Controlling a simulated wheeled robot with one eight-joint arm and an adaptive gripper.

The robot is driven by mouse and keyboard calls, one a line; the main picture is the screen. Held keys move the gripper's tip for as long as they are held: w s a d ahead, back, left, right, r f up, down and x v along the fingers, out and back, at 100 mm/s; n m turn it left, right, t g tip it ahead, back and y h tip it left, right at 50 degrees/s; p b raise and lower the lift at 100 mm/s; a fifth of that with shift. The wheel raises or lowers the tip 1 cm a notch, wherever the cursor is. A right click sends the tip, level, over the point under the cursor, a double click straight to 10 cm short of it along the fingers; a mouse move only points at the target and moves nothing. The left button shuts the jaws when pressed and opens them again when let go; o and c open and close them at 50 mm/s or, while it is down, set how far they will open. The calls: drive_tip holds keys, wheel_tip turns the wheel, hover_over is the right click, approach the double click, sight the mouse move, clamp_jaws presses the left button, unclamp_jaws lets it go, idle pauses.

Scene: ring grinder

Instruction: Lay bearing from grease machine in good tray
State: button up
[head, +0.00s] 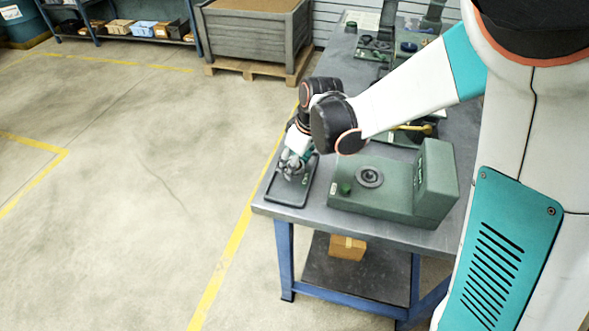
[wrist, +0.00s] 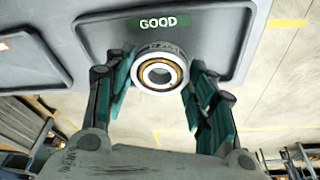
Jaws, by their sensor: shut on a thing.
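My gripper (wrist: 158,92) is shut on a bearing (wrist: 160,52), a metal ring with a tan inner band, held between the two fingers. In the wrist view the bearing is in front of the dark grey good tray (wrist: 220,45), below its green GOOD label. In the head view my gripper (head: 291,168) is over this tray (head: 286,201) at the bench's near left corner; the bearing is hard to make out there. Whether the bearing touches the tray floor I cannot tell. A green machine (head: 395,190) with a dark round seat stands right of the tray; its seat looks empty.
A second grey tray (wrist: 35,60) lies beside the good tray in the wrist view. The bench (head: 300,214) carries more equipment farther back, partly behind my arm. A cardboard box (head: 347,247) sits on the lower shelf. The floor left of the bench is clear.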

drive_tip(key=shift+f+b, duration=0.35)
drive_tip(key=shift+f, duration=1.05)
drive_tip(key=shift+f, duration=0.1)
drive_tip(key=o, duration=1.2)
drive_tip(key=shift+o, duration=0.2)
drive_tip(key=p+v, duration=0.4)
drive_tip(key=v, duration=0.8)
drive_tip(key=s+d+r+m+t+h, duration=0.1)
drive_tip(key=s+d+r+m+t, duration=0.1)
drive_tip(key=s+d+r+m, duration=0.3)
drive_tip(key=s+d+r+m+t+h, duration=0.1)
drive_tip(key=s+d+r+m+t, duration=0.2)
drive_tip(key=s+d, duration=0.6)
drive_tip(key=shift+s+r+m, duration=1)
drive_tip(key=shift+s, duration=1.15)
